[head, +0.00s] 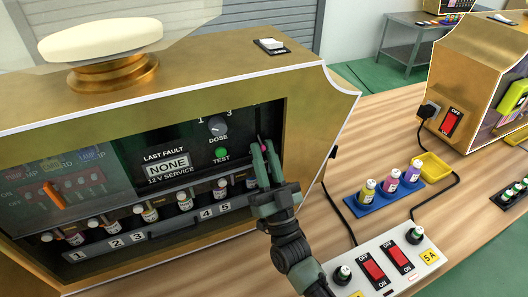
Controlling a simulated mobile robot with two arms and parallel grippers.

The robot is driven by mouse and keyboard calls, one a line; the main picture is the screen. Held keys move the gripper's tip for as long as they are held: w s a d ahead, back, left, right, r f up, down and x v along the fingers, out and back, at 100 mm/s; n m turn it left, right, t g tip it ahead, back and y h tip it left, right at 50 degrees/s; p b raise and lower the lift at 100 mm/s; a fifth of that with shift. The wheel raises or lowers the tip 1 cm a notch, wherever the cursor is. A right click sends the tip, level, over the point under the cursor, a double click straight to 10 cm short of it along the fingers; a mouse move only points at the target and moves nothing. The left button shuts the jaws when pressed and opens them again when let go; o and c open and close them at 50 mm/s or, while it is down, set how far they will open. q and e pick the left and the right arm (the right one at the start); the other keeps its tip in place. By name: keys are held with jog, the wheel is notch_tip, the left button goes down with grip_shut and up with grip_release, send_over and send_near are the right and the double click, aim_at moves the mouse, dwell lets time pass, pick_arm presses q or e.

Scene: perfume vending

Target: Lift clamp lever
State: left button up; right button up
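My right gripper (263,152) reaches into the open front of the gold vending machine (318,108), at the right end of the opening. Its two fingers point up, close together, with a small pink part (264,148) showing between or just behind the tips. I cannot tell whether the fingers grip it. No lever labelled as a clamp is readable; the fingers hide part of that corner. A grey numbered rail (160,238) runs below a row of small bottles (185,200). An orange handle (54,195) shows behind the glass at left. My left gripper is out of view.
A control panel holds a DOSE knob (217,125) and a green TEST button (221,153). On the table are a blue tray (356,207) of bottles, a yellow bin (436,165), a white switch box (425,248) and cables. A second gold machine (465,55) stands right.

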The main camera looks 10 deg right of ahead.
grip_shut()
dwell(1.4)
